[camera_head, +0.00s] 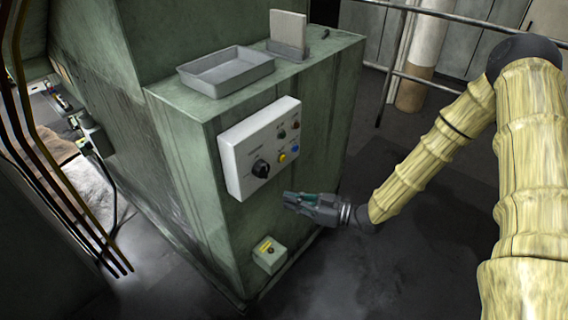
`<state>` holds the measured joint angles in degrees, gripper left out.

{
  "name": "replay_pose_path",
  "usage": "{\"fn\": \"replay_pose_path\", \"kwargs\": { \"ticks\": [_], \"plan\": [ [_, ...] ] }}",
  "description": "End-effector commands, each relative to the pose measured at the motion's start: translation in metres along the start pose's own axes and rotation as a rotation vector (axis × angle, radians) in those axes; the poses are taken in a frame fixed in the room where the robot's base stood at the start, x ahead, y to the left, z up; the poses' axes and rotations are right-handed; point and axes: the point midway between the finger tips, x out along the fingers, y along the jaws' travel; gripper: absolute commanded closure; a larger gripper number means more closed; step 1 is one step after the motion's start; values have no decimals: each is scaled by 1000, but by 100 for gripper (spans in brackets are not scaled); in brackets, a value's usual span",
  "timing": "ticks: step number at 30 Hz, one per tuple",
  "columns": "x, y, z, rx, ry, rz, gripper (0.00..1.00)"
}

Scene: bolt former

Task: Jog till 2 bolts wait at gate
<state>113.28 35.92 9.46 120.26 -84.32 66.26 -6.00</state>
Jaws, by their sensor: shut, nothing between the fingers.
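A white control panel (261,147) is mounted on the front of the green machine cabinet (190,140). It has a large black rotary knob (261,168), a yellow button (282,157), a blue button (295,149) and small dark and red controls above them. The panel's lettering is too small to read. My gripper (288,199) is shut and empty, just below and right of the panel, in front of the cabinet face. It looks apart from the buttons. No bolts or gate can be made out in this view.
A small box with a yellow top (268,254) sits low on the cabinet front. A grey tray (226,72) and an upright plate (288,34) stand on the cabinet top. Dark pipes (50,150) run down the left. Metal rails (430,78) stand behind; floor at right is clear.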

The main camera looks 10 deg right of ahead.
Motion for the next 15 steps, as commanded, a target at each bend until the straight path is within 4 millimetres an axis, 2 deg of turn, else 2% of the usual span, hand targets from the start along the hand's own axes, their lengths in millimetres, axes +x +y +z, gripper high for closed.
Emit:
{"fn": "replay_pose_path", "kwargs": {
  "ticks": [1,6,10,15],
  "plan": [
    [-5,9,-14,-57,60,-28,100],
    [-31,19,-58,-256,234,-153,100],
    [-53,22,-80,-384,327,-234,100],
    [-74,22,-92,-482,388,-302,100]
  ]
}}
